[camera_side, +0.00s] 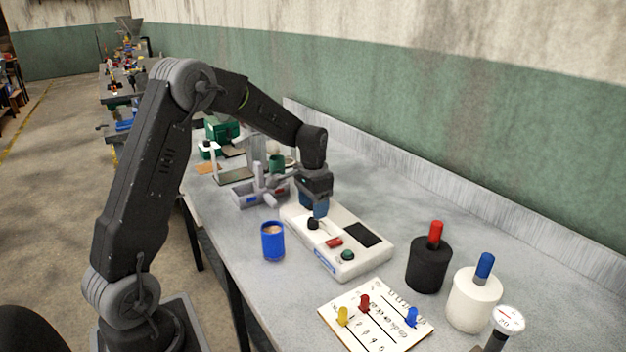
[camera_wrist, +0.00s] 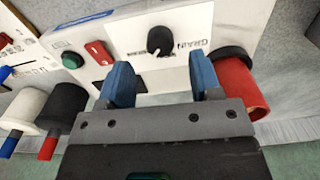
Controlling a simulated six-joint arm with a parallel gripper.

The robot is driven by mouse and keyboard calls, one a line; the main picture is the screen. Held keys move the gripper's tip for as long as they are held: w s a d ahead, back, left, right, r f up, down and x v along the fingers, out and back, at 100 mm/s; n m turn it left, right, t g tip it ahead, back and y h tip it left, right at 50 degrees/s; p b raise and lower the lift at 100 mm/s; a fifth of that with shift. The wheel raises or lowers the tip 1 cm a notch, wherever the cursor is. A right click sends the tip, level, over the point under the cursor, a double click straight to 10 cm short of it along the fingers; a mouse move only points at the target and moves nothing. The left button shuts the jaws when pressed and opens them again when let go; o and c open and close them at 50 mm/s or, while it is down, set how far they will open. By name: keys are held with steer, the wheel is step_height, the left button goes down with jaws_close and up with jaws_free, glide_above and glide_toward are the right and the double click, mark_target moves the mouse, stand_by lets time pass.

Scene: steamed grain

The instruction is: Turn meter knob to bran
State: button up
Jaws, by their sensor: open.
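The meter is a white box (camera_side: 362,264) on the bench, with a black knob (camera_side: 313,223), a red switch (camera_side: 334,242), a green button (camera_side: 347,255) and a dark display (camera_side: 362,235). In the wrist view the knob (camera_wrist: 160,42) has a pale pointer line, and the word GRAIN (camera_wrist: 190,46) is printed beside it. I cannot read which setting the pointer marks. My gripper (camera_wrist: 163,76) is open and empty, its blue fingers apart, with the knob lying between and beyond them in this view. In the side view my gripper (camera_side: 319,212) is low over the knob end of the meter.
A blue cup (camera_side: 273,242) stands left of the meter. A black bottle (camera_side: 428,266) and white bottle (camera_side: 474,300) stand right. A card with coloured pegs (camera_side: 372,325) lies in front. A red cylinder (camera_wrist: 240,88) shows beside my right finger. Grey trays (camera_side: 250,195) sit behind.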

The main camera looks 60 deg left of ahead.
step_height(320, 180, up, 9)
steer(key=shift+r, duration=0.15)
stand_by(0.4)
steer(key=s+d+r+t, duration=0.2)
steer(key=s+d+r, duration=0.35)
steer(key=d, duration=0.25)
steer(key=s+d+t, duration=0.1)
steer(key=s+d, duration=0.4)
steer(key=s, duration=0.3)
steer(key=s+d+t, duration=0.2)
steer(key=s+d, duration=0.3)
steer(key=s, duration=0.4)
steer(key=shift+s+d+f+t, duration=0.2)
steer(key=shift+d+f+t, duration=0.05)
steer(key=shift+d+t, duration=0.1)
